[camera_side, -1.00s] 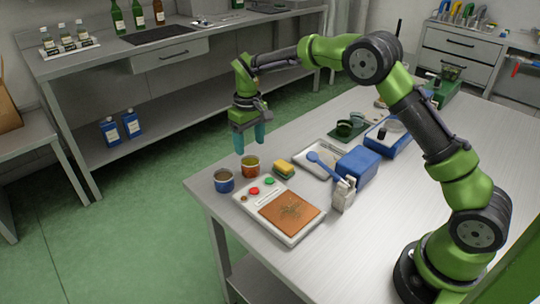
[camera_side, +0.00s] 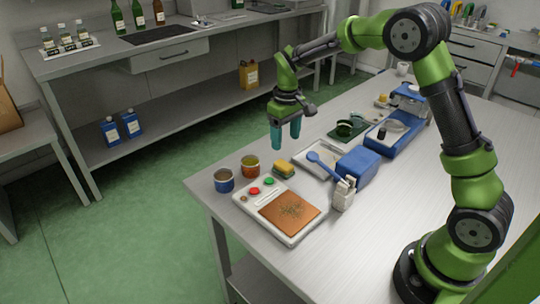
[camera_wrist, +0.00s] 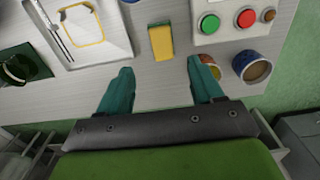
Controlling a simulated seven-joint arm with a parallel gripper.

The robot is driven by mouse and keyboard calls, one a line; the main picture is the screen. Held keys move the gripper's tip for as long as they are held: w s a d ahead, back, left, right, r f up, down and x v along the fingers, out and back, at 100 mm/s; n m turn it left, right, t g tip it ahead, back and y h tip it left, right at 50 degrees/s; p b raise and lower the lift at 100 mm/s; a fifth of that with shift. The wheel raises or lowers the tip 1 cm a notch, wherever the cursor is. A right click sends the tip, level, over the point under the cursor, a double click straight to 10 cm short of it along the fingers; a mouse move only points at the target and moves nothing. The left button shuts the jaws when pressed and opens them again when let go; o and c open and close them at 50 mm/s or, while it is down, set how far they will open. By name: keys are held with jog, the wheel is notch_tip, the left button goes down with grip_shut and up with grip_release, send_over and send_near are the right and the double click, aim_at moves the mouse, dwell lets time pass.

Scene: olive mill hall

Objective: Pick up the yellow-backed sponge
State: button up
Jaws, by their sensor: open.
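The yellow-backed sponge (camera_side: 284,169) lies flat on the steel table, near its far-left edge, with a dark green side below the yellow. In the wrist view the sponge (camera_wrist: 161,42) shows ahead of my fingertips, about midway between them. My gripper (camera_side: 286,137) points down with its teal fingers apart, above the table and a little beyond the sponge. The same gripper shows in the wrist view (camera_wrist: 162,78), open, with nothing between its fingers.
An orange-and-green cup (camera_side: 250,167) and a blue cup (camera_side: 224,181) stand left of the sponge. A button panel (camera_side: 281,212) lies in front.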

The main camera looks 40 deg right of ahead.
aim_at(284, 164)
notch_tip(284, 164, down, 9)
jog(key=shift+w+a+r, duration=0.1)
jog(key=shift+a, duration=0.05)
jog(key=c, duration=1.1)
jog(key=shift+r, duration=0.1)
jog(key=shift+c, duration=0.2)
notch_tip(284, 164, up, 10)
